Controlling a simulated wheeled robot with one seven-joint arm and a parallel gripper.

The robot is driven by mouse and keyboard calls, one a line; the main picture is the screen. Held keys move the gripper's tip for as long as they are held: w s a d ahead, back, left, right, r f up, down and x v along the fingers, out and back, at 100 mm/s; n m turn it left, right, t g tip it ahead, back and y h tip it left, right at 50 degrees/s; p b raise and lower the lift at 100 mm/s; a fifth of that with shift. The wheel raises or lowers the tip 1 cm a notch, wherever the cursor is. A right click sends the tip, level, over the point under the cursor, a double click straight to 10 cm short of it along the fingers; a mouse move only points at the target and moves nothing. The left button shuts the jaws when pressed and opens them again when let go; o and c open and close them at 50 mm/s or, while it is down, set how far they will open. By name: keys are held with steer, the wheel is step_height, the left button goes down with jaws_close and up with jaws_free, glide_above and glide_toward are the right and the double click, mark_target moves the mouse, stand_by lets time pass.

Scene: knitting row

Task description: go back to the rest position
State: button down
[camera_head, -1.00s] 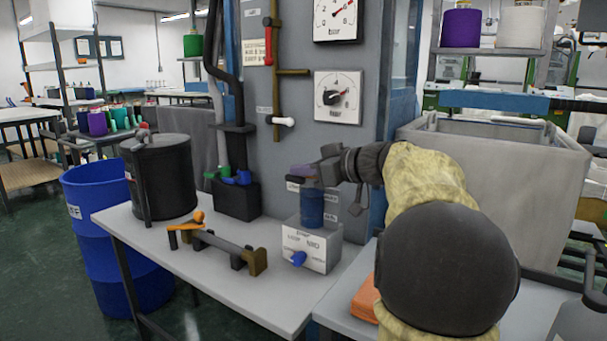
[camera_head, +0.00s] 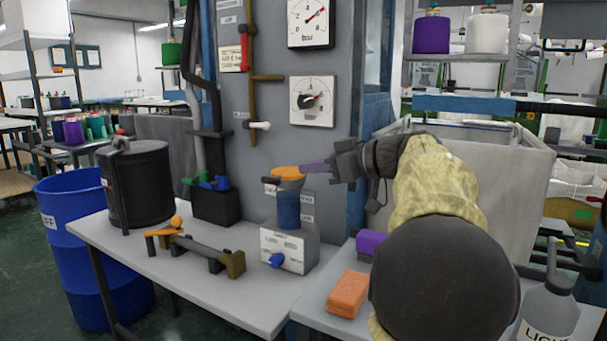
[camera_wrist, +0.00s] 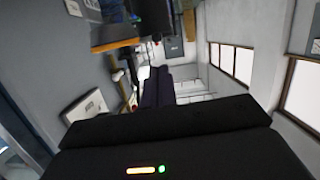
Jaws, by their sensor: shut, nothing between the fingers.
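My gripper (camera_head: 306,166) is at the middle of the head view, its purple fingers shut, empty and pointing left. The fingers also show in the wrist view (camera_wrist: 157,86). My forearm hides part of the right side of the bench.
A black pot (camera_head: 139,185) and a brown-ended bar stand (camera_head: 208,254) are on the table left of the box. An orange block (camera_head: 347,294) and a purple block (camera_head: 369,242) lie near my arm. A gauge panel (camera_head: 270,105) stands behind. A grey bin (camera_head: 500,185) is behind my arm.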

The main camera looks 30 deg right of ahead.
steer(key=shift+s+d+r, duration=0.15)
steer(key=shift+s+d, duration=0.25)
steer(key=shift+s, duration=0.1)
